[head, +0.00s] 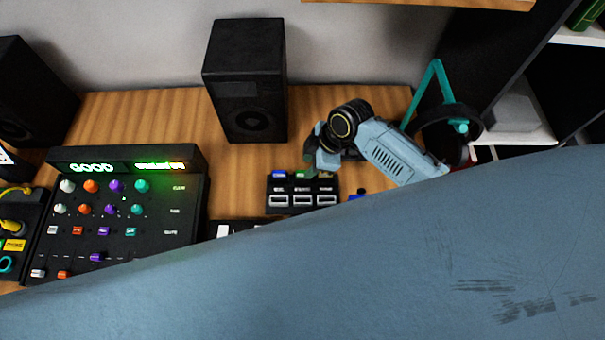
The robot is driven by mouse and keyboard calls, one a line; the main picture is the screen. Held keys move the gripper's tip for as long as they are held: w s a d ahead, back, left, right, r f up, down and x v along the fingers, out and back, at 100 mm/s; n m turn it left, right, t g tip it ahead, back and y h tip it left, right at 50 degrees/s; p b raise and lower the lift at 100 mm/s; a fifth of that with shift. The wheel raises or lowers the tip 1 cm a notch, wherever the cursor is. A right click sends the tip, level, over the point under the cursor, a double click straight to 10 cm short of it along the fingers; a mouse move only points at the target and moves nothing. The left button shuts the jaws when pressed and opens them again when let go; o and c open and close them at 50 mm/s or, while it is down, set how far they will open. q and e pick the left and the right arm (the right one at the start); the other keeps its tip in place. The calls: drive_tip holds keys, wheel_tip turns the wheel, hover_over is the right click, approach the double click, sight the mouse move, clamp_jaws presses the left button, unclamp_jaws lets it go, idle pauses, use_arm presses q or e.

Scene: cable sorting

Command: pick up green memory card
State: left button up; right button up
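A small black card holder (291,209) stands on the wooden desk, with labels and pale slots on its front. My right gripper (318,161) is just above and behind the holder, close to the green and yellow cards. Its fingers are small and overlap in this view, so I cannot tell whether they are apart or touch a card. My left gripper is not in view.
My own arm link covers the lower part of the view and hides the desk's front. A black speaker (245,80) stands behind the holder. A control panel (110,215) with a lit "GOOD" display is at left. Headphones on a teal stand (432,80) are at right.

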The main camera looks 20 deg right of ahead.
drive_tip(key=x, duration=0.4)
drive_tip(key=shift+w+f+b, duration=0.15)
drive_tip(key=shift+b, duration=0.15)
drive_tip(key=shift+c, duration=0.2)
clamp_jaws()
